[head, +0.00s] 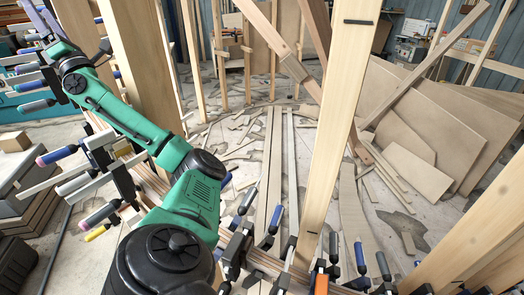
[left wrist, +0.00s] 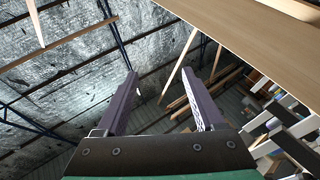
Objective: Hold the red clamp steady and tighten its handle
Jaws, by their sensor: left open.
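No clearly red clamp can be picked out; the closest in colour is an orange-handled clamp (head: 320,283) at the bottom of the head view, partly cut off. It stands among several dark clamps with blue, grey and black handles along a curved wooden stringer. My left gripper (head: 42,20) is raised at the upper left of the head view, far from the orange-handled clamp. In the left wrist view its two purple fingers (left wrist: 165,100) are apart with nothing between them, facing the roof and wall. My right gripper is not in view.
More clamps (head: 75,185) with grey, blue and purple handles stick out at the left near my arm. Upright wooden posts (head: 337,120) rise close in front. Brown panels (head: 440,130) lean at the right. Wood offcuts litter the floor. A wooden beam (left wrist: 250,50) crosses the wrist view's upper right.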

